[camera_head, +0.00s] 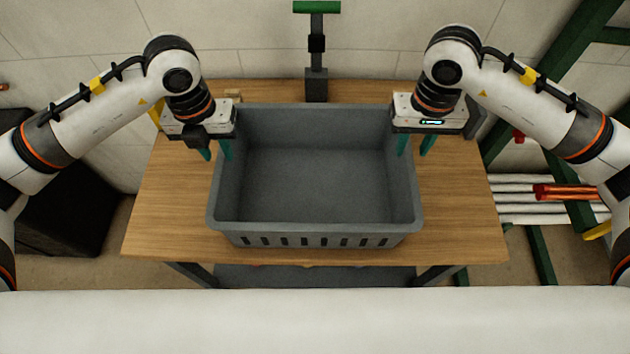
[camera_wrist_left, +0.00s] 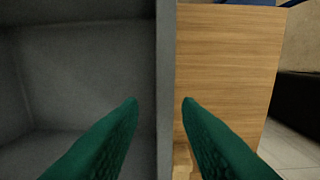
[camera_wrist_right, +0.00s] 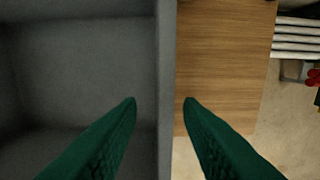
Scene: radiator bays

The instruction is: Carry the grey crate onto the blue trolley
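The grey crate (camera_head: 315,234) stands upright and empty on a wooden table (camera_head: 165,210). My left gripper (camera_head: 217,149) is at the crate's left side wall, and my right gripper (camera_head: 415,144) is at its right side wall. In the left wrist view the green fingers (camera_wrist_left: 160,100) are apart, one inside and one outside the wall, with gaps showing. The right wrist view shows the same around the other wall, with the fingers (camera_wrist_right: 160,100) apart. No blue trolley can be made out; only a blue strip (camera_wrist_left: 255,2) shows at the top of the left wrist view.
A dark box (camera_head: 70,210) stands on the floor at the left. A green rack (camera_head: 540,110) with white and copper-coloured tubes (camera_head: 570,192) is at the right. A green-topped post (camera_head: 317,45) rises behind the crate. Bare tabletop lies on both sides.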

